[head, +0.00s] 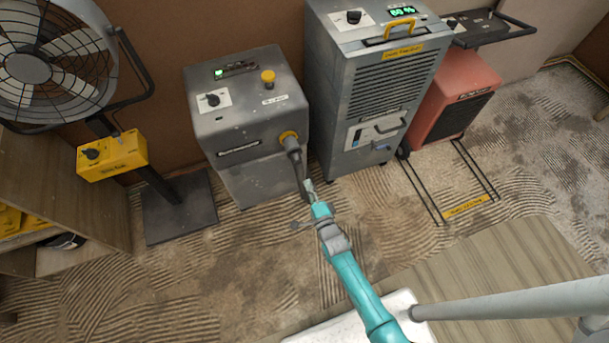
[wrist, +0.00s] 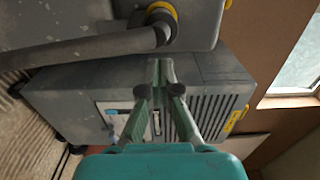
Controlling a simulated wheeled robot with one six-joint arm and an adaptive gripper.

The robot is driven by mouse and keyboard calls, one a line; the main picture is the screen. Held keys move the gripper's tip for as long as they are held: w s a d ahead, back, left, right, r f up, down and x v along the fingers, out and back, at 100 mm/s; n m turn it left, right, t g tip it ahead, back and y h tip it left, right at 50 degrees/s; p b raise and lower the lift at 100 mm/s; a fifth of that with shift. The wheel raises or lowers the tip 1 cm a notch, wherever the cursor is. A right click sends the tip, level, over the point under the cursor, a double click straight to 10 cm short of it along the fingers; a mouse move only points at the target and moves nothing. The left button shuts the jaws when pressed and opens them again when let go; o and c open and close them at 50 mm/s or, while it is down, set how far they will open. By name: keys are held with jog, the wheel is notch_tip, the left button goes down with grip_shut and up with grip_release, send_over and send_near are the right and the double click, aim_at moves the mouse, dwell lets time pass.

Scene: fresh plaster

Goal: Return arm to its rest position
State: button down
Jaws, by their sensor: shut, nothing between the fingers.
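My arm, teal with grey joints, reaches from the lower right of the head view toward the grey machines. My gripper (head: 308,187) is shut and empty, in front of the gap between the grey box unit and the tall grey dehumidifier. It also shows in the wrist view (wrist: 161,90), its fingers in front of the dehumidifier's panelled side. A dark hose (head: 295,162) hangs from the yellow-ringed port of the box unit, close beside the gripper in the head view. I cannot tell whether they touch. The hose also crosses the upper left of the wrist view (wrist: 100,45).
The grey box unit (head: 245,110) and the dehumidifier (head: 375,95) stand against the wall. A red heater (head: 455,95) is at the right. A fan stand (head: 175,200) and a wooden shelf (head: 75,200) are at the left.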

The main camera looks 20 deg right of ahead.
jog(key=shift+s, duration=1.4)
jog(key=shift+s, duration=0.1)
jog(key=s+r+n+g, duration=0.1)
jog(key=s+r+n, duration=0.3)
jog(key=s, duration=0.6)
jog(key=s+r+n, duration=0.3)
jog(key=s+n, duration=0.1)
jog(key=s, duration=0.7)
jog(key=s+r+n+g, duration=0.1)
jog(key=s+r+n, duration=0.4)
jog(key=r, duration=0.6)
jog(key=s+r+n+g, duration=0.1)
jog(key=s+r+n, duration=0.4)
jog(key=s+r, duration=0.5)
jog(key=shift+d+r, duration=0.35)
jog(key=shift+s, duration=0.1)
